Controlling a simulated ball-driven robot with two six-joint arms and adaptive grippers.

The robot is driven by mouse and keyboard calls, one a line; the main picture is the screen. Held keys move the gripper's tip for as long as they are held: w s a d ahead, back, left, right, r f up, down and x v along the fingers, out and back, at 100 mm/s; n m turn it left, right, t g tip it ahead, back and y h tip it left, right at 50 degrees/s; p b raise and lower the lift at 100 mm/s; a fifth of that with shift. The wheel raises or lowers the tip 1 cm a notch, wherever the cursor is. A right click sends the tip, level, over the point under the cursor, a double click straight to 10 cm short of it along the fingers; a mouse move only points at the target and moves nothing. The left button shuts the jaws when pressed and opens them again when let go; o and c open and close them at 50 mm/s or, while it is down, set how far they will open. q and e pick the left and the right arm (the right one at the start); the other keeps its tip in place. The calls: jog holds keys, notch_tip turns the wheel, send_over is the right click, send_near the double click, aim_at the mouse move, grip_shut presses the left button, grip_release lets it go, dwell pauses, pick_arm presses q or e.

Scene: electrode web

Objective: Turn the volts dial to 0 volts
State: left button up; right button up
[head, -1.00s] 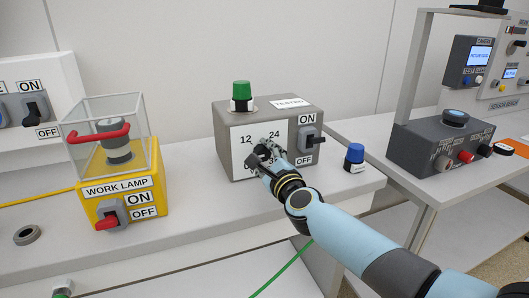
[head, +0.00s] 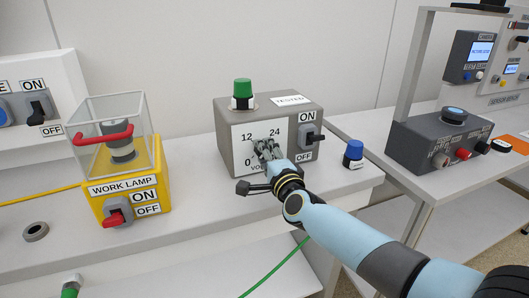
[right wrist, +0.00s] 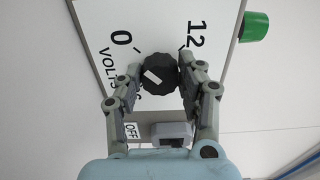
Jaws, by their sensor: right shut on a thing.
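The volts dial is a black ribbed knob (right wrist: 160,72) with a white mark, on a white plate (right wrist: 105,18) marked 0, 12 and 24. In the right wrist view the 0 is at upper left and the 12 at upper right. The white mark lies slanted on the knob's lower left side; I cannot tell which number it points to. My right gripper (right wrist: 160,78) has its fingers on both sides of the knob, shut on it. In the head view the gripper (head: 267,150) covers the knob on the grey box (head: 224,135). My left gripper is not in view.
The box has an ON/OFF switch (head: 310,137) close to my right gripper and a green-capped post (head: 242,88) on top. A blue-capped post (head: 354,150) stands to its right. A yellow work lamp box (head: 95,207) stands at left. The bench between is clear.

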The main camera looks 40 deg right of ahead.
jog(key=shift+f, duration=0.1)
dwell(0.3)
jog(key=o, duration=1.1)
jog(key=shift+o, duration=0.2)
jog(key=v, duration=1.2)
